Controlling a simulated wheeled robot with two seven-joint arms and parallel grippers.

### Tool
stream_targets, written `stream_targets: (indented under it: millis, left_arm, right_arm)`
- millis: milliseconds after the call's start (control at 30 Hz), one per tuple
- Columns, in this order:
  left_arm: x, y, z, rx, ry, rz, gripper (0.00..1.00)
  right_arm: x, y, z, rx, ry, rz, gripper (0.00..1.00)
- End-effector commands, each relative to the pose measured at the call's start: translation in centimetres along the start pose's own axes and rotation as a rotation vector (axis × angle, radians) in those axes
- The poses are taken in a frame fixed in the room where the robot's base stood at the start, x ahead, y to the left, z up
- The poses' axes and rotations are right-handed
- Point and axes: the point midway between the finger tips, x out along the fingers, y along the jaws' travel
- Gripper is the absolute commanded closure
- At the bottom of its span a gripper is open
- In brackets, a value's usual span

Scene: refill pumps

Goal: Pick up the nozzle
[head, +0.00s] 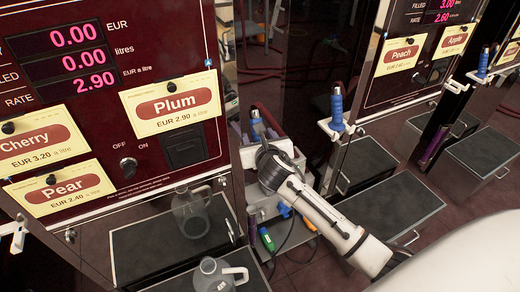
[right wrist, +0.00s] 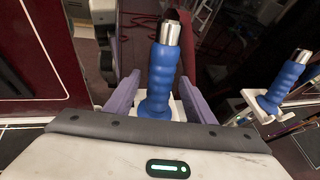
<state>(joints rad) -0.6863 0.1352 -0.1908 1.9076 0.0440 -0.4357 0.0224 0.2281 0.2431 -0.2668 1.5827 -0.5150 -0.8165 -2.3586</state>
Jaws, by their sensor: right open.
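A nozzle with a blue ribbed grip and silver tip (right wrist: 161,80) stands upright in a white holder in the right wrist view. My right gripper (right wrist: 160,92) is open, with one purple finger on each side of the grip. I cannot tell whether the fingers touch it. In the head view the blue nozzle (head: 257,124) shows just beyond my right gripper (head: 265,148), partly hidden by it. My left gripper is in neither view.
A second blue nozzle (head: 337,108) stands in a white holder to the right, also in the right wrist view (right wrist: 284,82). A third nozzle (head: 484,62) is farther right. The Plum panel (head: 172,106) is at left. Clear jugs (head: 192,214) stand below it.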

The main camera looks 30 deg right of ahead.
Motion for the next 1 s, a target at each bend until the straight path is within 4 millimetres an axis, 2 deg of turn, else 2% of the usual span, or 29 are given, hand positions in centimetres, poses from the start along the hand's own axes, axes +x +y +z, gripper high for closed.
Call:
stream_targets:
  millis: [200, 300, 600, 900, 1000]
  left_arm:
    - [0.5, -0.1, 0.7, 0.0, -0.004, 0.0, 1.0]
    - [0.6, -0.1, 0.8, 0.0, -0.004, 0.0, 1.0]
    - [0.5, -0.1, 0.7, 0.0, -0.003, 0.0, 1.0]
    - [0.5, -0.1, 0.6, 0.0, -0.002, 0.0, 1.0]
    - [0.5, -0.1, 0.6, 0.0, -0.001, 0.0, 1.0]
  right_arm:
    - [3.2, 0.0, -0.1, 0.003, 0.0, -0.001, 0.51]
    - [4.1, 0.0, -0.1, 0.003, 0.001, 0.0, 0.51]
    - [4.5, 0.0, 0.0, 0.002, 0.0, 0.001, 0.51]
    - [4.5, 0.0, 0.1, 0.002, -0.002, 0.002, 1.0]
    - [4.5, 0.0, 0.1, 0.002, -0.002, 0.001, 1.0]
